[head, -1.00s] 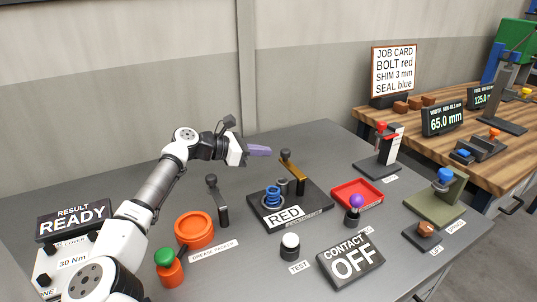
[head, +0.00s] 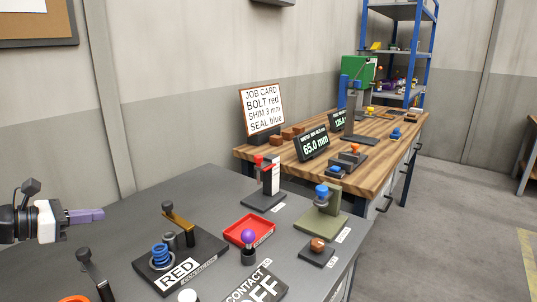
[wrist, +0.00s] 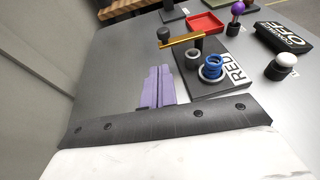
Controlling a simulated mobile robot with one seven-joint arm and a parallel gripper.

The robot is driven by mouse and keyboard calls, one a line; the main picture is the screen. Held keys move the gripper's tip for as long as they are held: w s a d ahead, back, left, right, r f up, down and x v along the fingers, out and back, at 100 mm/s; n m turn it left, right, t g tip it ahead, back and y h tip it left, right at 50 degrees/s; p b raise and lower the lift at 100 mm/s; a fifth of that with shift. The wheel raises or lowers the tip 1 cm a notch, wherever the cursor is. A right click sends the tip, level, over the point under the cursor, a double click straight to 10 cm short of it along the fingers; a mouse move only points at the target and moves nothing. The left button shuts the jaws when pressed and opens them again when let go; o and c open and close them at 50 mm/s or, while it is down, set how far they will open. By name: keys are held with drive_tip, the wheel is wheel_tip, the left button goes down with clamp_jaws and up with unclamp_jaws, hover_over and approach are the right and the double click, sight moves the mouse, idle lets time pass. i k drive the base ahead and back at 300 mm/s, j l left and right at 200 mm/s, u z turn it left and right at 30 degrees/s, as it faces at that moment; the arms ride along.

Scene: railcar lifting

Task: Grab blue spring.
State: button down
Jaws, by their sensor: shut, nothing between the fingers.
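The blue spring (head: 160,255) stands upright on the dark block labelled RED (head: 205,255), at the lower left of the head view. It also shows in the wrist view (wrist: 211,67), right of my fingers. My gripper (head: 100,215) is at the left edge of the head view, above the table and apart from the spring, on its left. Its purple fingers (wrist: 160,86) lie together with nothing between them.
A gold lever with a black knob (head: 178,219) and a grey cylinder (head: 169,240) stand beside the spring on the block. A black-knobbed lever (head: 94,270) stands left of it. A red tray (head: 250,231) and purple knob (head: 248,238) are to the right.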

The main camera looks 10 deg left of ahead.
sight(158, 256)
drive_tip(key=k+l, duration=0.8)
